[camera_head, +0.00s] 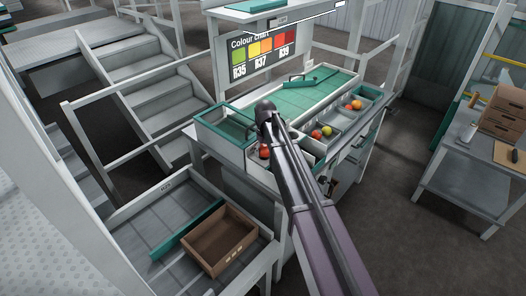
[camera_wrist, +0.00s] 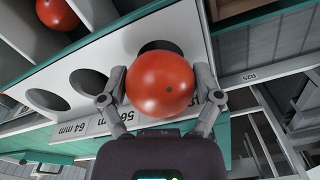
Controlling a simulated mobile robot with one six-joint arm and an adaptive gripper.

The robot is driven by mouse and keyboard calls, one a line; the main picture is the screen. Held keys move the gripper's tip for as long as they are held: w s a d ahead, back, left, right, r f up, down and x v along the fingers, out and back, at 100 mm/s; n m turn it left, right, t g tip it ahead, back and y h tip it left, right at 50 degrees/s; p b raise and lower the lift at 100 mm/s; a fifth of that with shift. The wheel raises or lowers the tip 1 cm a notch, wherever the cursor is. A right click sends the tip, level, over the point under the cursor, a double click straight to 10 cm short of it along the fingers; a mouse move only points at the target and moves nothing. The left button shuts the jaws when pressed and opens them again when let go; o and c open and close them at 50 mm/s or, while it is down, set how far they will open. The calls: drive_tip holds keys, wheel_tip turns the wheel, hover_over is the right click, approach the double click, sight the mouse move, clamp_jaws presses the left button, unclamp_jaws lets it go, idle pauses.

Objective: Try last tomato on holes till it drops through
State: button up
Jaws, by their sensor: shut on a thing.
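In the wrist view my gripper (camera_wrist: 161,92) is shut on a red tomato (camera_wrist: 160,82), one finger on each side. The tomato is in front of a pale plate with round holes (camera_wrist: 116,60) and partly covers one hole (camera_wrist: 152,47). Two other holes, a middle one (camera_wrist: 88,82) and an end one (camera_wrist: 48,99), show empty to the left. Labels read "64 mm" (camera_wrist: 72,128) and "56 mm". I cannot tell whether the tomato touches the plate. In the head view my arm hides the held tomato and most of the plate.
Another red tomato (camera_wrist: 57,14) lies in a compartment behind the plate. In the head view, several tomatoes sit in grey trays (camera_head: 341,115) on the bench. A green-lined tray (camera_head: 310,95) lies behind. A brown crate (camera_head: 218,240) stands at lower left.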

sight(265, 146)
idle(0.7)
drive_tip(key=o, duration=0.6)
drive_tip(key=shift+s, duration=0.1)
idle(1.1)
drive_tip(key=shift+r, duration=0.1)
drive_tip(key=shift+r+p, duration=3.45)
drive_tip(key=shift+p, duration=0.1)
